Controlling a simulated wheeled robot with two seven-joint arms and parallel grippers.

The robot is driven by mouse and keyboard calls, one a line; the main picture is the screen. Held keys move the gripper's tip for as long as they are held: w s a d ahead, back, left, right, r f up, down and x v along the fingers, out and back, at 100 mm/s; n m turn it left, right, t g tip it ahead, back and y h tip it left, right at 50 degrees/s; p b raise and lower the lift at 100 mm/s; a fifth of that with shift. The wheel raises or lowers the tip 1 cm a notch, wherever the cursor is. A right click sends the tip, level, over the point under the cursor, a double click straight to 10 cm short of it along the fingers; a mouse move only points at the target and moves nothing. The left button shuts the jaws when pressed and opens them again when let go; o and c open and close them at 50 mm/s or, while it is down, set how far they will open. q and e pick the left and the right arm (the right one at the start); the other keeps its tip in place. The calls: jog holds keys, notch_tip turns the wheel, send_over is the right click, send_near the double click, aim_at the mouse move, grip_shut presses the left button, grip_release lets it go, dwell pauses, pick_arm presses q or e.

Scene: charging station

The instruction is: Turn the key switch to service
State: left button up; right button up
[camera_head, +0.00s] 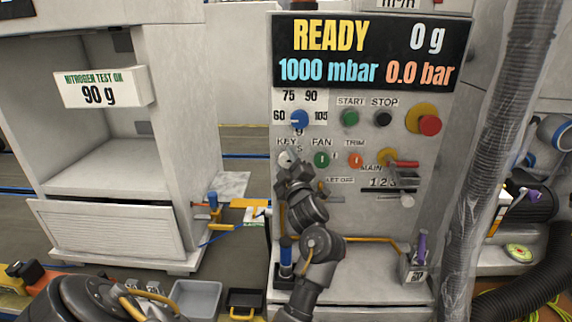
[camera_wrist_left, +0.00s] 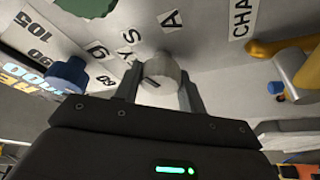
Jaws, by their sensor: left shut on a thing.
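The key switch (camera_head: 287,158) is a small pale knob under the KEY label on the grey panel, below the blue dial. My left gripper (camera_head: 290,165) is at the panel, in front of the switch. In the left wrist view the pale round knob (camera_wrist_left: 162,72) sits between the two fingers of my left gripper (camera_wrist_left: 160,85), which are shut on it. A dark slot or line shows on the knob's face. The service mark is hidden or too small to read in the head view. My right gripper is not in view.
The blue dial (camera_head: 299,119) is just above, with a green FAN knob (camera_head: 321,160) and orange TRIM knob (camera_head: 355,160) to the right. A red-handled MAIN switch (camera_head: 402,164) and a red stop button (camera_head: 429,125) are farther right. A ribbed hose (camera_head: 500,130) hangs at the right.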

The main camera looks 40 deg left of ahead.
pick_arm(q)
jog(key=shift+f+n+g, duration=0.1)
jog(key=shift+n+g, duration=0.2)
jog(key=shift+n, duration=0.9)
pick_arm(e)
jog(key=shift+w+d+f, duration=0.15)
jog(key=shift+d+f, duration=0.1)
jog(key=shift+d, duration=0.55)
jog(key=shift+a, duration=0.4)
pick_arm(q)
jog(key=o, duration=1)
jog(key=shift+c, duration=0.2)
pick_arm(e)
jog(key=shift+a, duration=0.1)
